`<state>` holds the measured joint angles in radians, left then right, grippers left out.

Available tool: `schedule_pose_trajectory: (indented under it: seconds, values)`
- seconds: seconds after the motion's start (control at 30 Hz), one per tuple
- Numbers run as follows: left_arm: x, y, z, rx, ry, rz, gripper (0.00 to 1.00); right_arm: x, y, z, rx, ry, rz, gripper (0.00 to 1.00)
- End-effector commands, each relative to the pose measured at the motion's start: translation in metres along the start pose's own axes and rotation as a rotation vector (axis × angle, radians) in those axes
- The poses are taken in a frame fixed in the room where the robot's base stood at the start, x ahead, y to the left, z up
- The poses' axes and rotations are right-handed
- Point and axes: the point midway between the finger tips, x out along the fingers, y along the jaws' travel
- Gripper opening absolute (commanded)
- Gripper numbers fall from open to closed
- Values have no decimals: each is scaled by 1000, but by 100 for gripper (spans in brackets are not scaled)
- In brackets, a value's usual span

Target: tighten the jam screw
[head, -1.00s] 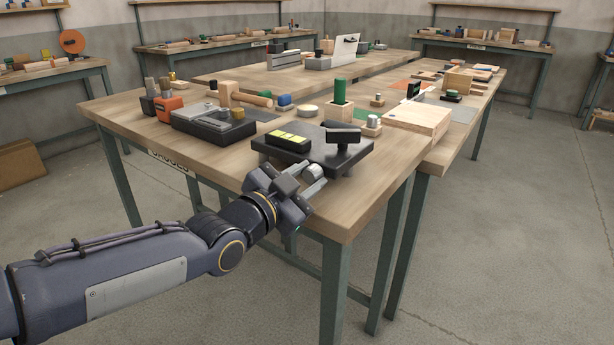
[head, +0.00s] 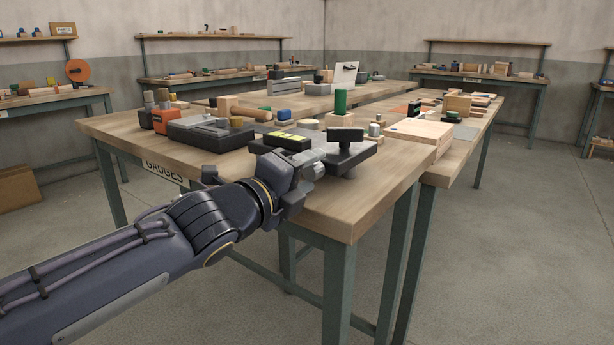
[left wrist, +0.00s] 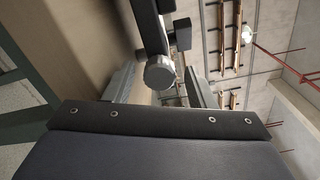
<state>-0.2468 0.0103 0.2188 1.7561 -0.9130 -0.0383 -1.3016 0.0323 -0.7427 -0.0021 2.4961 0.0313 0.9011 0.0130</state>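The jam screw, a silver round knob (head: 316,171), is at the front edge of a dark block fixture (head: 365,152) on the near bench. The fixture carries a black bar on a post (head: 345,138) and a black block with yellow-green squares (head: 287,141). My left gripper (head: 304,176) is at that front edge, close to the knob. In the left wrist view the knob's round end (left wrist: 160,72) shows between the two grey fingers (left wrist: 158,86), which stand apart with gaps on both sides. Contact is not visible. My right gripper is not in view.
The near bench (head: 120,128) also holds a dark case (head: 210,134), an orange tool (head: 164,120), a green cylinder in a wooden block (head: 340,104) and a pale wooden board (head: 420,131). The floor right of the bench is clear.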

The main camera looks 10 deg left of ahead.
Motion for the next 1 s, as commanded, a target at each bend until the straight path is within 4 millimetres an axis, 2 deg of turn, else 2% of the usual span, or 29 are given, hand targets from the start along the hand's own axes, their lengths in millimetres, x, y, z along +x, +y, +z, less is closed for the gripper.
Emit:
schedule_pose_trajectory:
  seconds: [0.17, 0.6, 1.0]
  values:
    - [-5, -1, 1, -2, -1, 2, 51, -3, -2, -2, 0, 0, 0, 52]
    - [-65, -2, 1, -4, -1, 2, 51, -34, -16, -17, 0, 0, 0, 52]
    - [-71, 2, 1, -16, -5, 6, 51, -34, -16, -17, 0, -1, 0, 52]
